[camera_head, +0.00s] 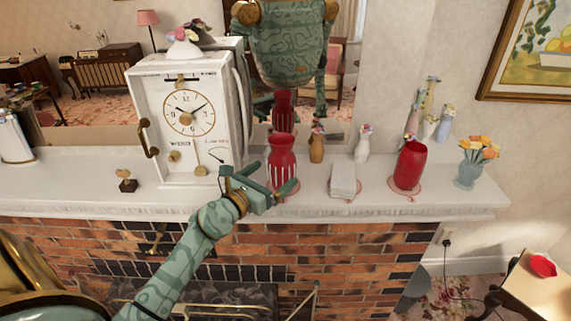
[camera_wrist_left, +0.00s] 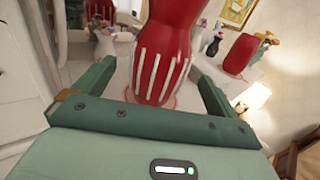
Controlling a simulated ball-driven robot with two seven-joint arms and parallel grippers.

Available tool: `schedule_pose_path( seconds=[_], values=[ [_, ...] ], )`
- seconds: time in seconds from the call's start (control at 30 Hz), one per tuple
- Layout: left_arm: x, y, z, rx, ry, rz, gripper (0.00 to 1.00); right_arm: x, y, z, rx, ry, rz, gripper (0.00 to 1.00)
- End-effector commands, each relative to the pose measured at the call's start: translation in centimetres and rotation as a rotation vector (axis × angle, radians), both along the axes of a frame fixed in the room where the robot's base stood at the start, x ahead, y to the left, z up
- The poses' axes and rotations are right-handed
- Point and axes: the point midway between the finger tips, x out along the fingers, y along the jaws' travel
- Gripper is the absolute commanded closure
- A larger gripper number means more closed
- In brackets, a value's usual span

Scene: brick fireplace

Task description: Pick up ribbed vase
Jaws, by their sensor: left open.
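The ribbed vase (camera_head: 281,160) is red with white vertical ribs on its lower part. It stands upright on the white mantel (camera_head: 80,188), just right of the clock. My left gripper (camera_head: 259,184) is open in front of the vase's lower part, its fingers spread. In the left wrist view the ribbed vase (camera_wrist_left: 163,55) stands ahead, between the lines of the two open fingers, with gaps on both sides and its top cut off. I cannot tell whether the fingertips reach beside it. My right gripper is out of view.
A white clock (camera_head: 188,118) with a brass handle stands left of the vase. A folded white stack (camera_head: 343,180), a small orange vase (camera_head: 317,146) and a plain red vase (camera_head: 410,165) stand to the right. A mirror behind reflects the vase and me.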

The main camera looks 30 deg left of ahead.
Motion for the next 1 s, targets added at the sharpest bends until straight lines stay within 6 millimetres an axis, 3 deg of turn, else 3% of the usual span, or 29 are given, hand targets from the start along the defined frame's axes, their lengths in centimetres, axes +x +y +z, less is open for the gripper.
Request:
schedule_pose_path(
  seconds=[0.3,0.6,0.83,0.87,1.0],
  values=[
    [4.5,-0.4,-0.3,0.001,0.000,0.001,0.03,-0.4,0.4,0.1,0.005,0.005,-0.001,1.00],
    [5.1,-0.6,-0.4,0.001,0.001,0.000,0.03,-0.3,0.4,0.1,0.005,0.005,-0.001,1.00],
    [5.1,-0.6,-0.4,0.000,0.001,0.000,0.65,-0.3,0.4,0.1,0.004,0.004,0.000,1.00],
    [5.1,-0.5,-0.3,0.001,-0.002,0.001,0.70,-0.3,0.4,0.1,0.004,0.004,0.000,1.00],
    [5.1,-0.6,-0.3,0.001,-0.001,0.001,0.70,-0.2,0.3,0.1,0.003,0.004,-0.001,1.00]
  ],
)
